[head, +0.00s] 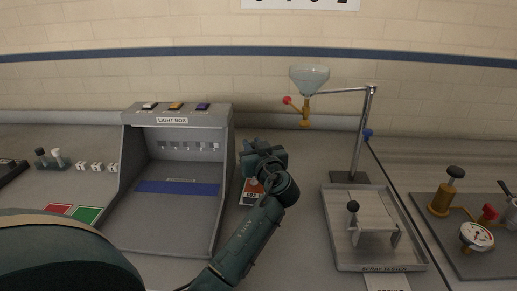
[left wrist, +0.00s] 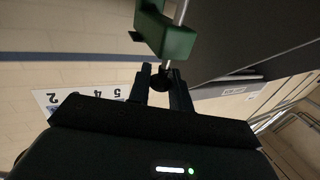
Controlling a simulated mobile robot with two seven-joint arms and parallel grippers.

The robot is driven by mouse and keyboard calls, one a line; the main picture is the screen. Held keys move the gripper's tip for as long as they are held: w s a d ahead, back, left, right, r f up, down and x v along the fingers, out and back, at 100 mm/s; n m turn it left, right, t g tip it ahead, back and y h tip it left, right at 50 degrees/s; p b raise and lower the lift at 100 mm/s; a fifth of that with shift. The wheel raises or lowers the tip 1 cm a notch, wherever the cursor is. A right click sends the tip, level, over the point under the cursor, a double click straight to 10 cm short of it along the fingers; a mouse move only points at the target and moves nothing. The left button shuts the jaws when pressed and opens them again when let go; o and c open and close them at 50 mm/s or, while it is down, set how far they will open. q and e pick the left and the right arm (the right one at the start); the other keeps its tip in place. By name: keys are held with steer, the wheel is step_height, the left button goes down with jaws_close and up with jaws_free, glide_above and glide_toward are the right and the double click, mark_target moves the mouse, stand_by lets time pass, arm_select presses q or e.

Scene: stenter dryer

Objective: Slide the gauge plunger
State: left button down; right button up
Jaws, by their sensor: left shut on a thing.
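My left gripper (head: 265,158) is in the middle of the head view, above the bench just right of the light box. In the left wrist view, the left gripper (left wrist: 163,90) has its two black fingers shut on a dark round knob (left wrist: 160,80). The knob is at the end of a thin metal rod (left wrist: 180,12), which runs by a green block (left wrist: 168,38); this looks like the gauge plunger. In the head view the hand and wrist hide the gauge and plunger. My right gripper is not in view.
The light box (head: 226,150) stands close left of the hand. A small red-and-white card (head: 250,194) lies under the wrist. To the right are a grey tray (head: 332,235), a funnel (head: 309,77) on a stand and a panel with a dial (head: 477,236).

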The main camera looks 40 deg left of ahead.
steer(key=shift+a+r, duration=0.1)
arm_select(q)
steer(key=c, duration=1.6)
jaws_free()
steer(key=shift+c, duration=0.2)
steer(key=o, duration=0.3)
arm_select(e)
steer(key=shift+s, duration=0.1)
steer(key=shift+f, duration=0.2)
